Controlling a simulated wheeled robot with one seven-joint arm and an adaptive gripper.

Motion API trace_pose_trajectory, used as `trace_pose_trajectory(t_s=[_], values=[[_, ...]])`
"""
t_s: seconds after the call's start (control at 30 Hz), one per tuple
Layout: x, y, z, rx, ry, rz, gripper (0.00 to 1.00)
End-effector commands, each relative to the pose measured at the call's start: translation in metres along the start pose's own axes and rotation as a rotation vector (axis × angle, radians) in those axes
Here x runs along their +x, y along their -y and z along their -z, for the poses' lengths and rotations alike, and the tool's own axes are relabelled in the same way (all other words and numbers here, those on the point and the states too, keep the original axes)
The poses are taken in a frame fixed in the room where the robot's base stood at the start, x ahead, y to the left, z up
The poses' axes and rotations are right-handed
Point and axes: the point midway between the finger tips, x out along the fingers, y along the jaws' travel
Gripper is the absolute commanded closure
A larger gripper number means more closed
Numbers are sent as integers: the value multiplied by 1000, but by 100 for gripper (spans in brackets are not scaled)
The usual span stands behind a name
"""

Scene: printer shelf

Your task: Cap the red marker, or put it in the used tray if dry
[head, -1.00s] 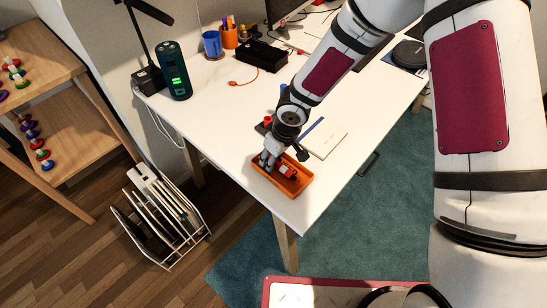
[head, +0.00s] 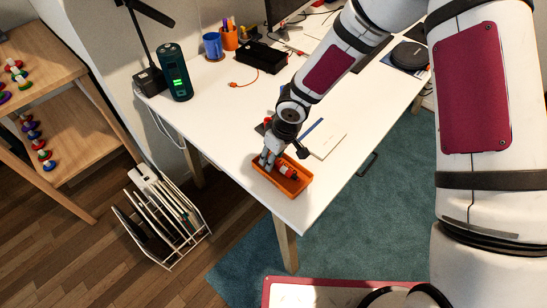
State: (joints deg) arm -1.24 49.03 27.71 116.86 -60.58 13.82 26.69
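An orange tray (head: 299,189) sits at the near corner of the white desk. A red object with a pale part, seemingly the red marker (head: 288,172), lies in the right part of the tray. My gripper (head: 267,164) points down at the tray's left part, its fingertips at or just inside the tray and left of the red object. I cannot tell whether the fingers are apart or closed, or whether they hold anything. Another small red thing (head: 267,121) shows behind my wrist, partly hidden. I cannot make out a separate cap.
The white desk (head: 225,115) is clear left of my arm. A notepad (head: 327,142) and blue strip lie right of my wrist. At the back are a dark green cylinder (head: 176,72), blue cup (head: 212,44), orange pen cup (head: 229,38) and black box (head: 262,56).

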Motion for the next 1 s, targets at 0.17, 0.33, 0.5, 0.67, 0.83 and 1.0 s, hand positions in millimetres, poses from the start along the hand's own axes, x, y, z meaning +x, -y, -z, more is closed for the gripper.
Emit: trace_pose_trajectory(t_s=[0.17, 0.33, 0.5, 0.67, 0.83, 1.0], values=[[-11, 2, 2, 0, 0, 1, 61], [-20, 1, 4, 2, -1, 1, 61], [-29, 2, 6, 1, 0, 1, 61], [-37, 2, 8, 1, -1, 1, 61], [-46, 2, 11, 0, -1, 1, 61], [-55, 2, 13, 0, -1, 0, 61]])
